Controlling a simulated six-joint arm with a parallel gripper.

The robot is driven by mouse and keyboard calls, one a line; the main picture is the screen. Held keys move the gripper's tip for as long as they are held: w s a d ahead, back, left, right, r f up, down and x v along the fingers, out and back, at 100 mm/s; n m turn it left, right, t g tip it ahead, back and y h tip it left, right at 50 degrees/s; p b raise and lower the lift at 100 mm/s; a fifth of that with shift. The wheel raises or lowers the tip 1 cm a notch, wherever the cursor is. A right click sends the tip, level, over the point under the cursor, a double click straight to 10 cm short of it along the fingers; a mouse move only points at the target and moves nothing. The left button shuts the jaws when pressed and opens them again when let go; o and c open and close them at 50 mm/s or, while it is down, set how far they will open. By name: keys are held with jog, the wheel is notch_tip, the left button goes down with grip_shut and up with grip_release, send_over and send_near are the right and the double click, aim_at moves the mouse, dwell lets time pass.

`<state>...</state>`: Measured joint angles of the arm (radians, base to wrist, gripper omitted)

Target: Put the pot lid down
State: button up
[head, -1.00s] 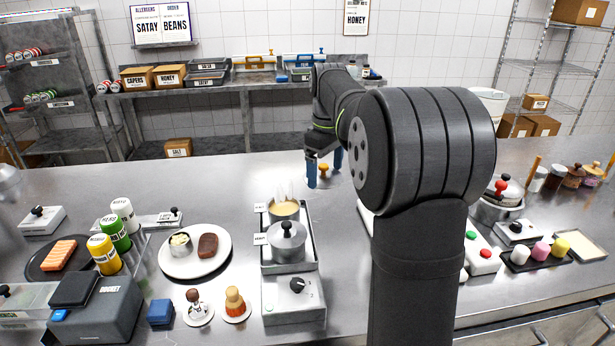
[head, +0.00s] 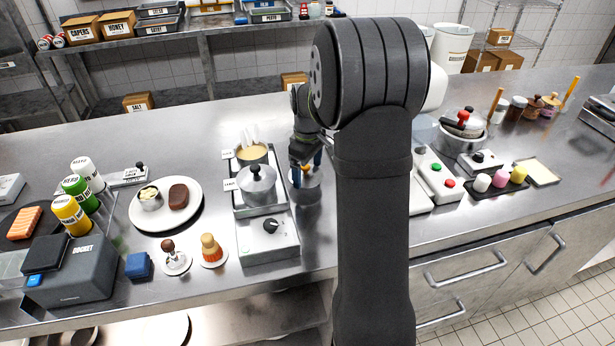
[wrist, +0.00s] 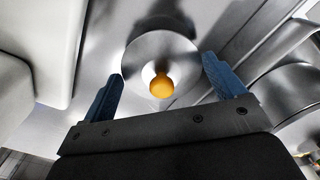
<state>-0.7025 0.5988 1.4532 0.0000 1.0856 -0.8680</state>
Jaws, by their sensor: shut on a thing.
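The pot lid (head: 305,190) is a shiny metal disc with an orange knob, just right of the two-pot cooker. My gripper (head: 306,170) points down over it and is shut on it. In the wrist view the lid (wrist: 143,57) lies between the two blue fingers of my gripper (wrist: 163,65), with its orange knob facing the camera. The lid is over the bare steel counter (head: 225,118). I cannot tell whether its underside touches the counter.
The cooker (head: 268,240) holds a lidded pot (head: 257,184) and an open pot (head: 251,153) close to the left of my gripper. A white plate (head: 140,214) stands farther left. A button box (head: 437,178) is to the right, behind my arm. The counter behind is clear.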

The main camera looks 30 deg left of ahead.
aim_at(308, 174)
jog(key=shift+f, duration=1.55)
jog(key=shift+f, duration=0.2)
jog(key=o, duration=0.7)
jog(key=shift+o, duration=0.2)
jog(key=shift+r, duration=0.1)
notch_tip(308, 174, up, 12)
jog(key=shift+r, duration=0.1)
jog(key=shift+f, duration=4.4)
